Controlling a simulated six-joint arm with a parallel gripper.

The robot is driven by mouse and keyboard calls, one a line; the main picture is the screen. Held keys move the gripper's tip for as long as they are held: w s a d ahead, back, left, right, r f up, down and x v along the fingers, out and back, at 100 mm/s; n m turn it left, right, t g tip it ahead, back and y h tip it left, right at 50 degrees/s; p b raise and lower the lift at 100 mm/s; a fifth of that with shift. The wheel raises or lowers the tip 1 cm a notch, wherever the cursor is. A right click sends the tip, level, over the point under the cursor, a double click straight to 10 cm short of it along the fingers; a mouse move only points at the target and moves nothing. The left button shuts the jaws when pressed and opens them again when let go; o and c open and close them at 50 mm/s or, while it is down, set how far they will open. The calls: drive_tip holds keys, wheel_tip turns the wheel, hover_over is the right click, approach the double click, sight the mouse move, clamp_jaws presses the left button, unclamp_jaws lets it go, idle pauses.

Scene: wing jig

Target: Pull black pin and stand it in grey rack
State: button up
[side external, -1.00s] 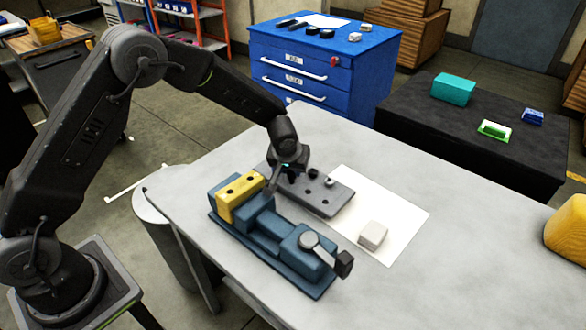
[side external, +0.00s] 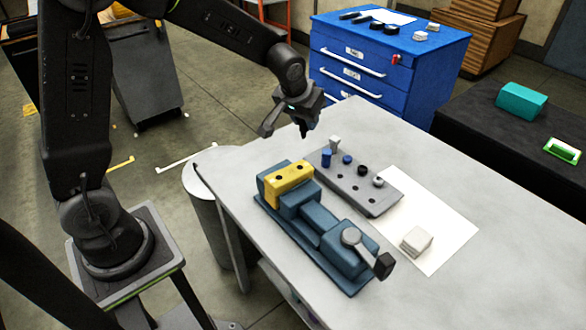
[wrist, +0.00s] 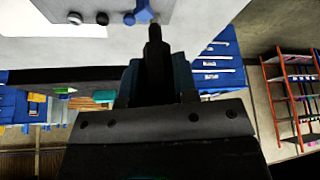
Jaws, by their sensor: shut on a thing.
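My gripper (side external: 303,122) is raised in the air above the far left end of the grey rack. It is shut on a dark, slim thing, which looks like the black pin (wrist: 154,45); it points out from between the fingers in the wrist view. In the side view only a small dark tip shows below the fingers. The grey rack (side external: 352,196) lies on the table below, apart from the gripper. It also shows in the wrist view (wrist: 116,8).
The blue vise (side external: 325,235) clamps a yellow block (side external: 290,183) with two dark round spots. Blue pieces (side external: 326,158) and a pale piece (side external: 335,142) are at the rack's far end. A pale block (side external: 416,240) sits on white paper (side external: 450,235). The table's front right is clear.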

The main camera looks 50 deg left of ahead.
drive_tip(key=shift+s+a+r, duration=0.25)
drive_tip(key=shift+s+r, duration=0.25)
drive_tip(key=shift+s, duration=0.1)
drive_tip(key=w+d+f, duration=0.6)
drive_tip(key=w+f, duration=0.1)
drive_tip(key=w, duration=0.3)
drive_tip(key=shift+s+d+f, duration=0.1)
drive_tip(key=shift+s+f, duration=0.05)
drive_tip(key=shift+f, duration=1.55)
drive_tip(key=shift+s+d+f, duration=0.1)
drive_tip(key=shift+f, duration=1.55)
drive_tip(key=shift+f, duration=0.1)
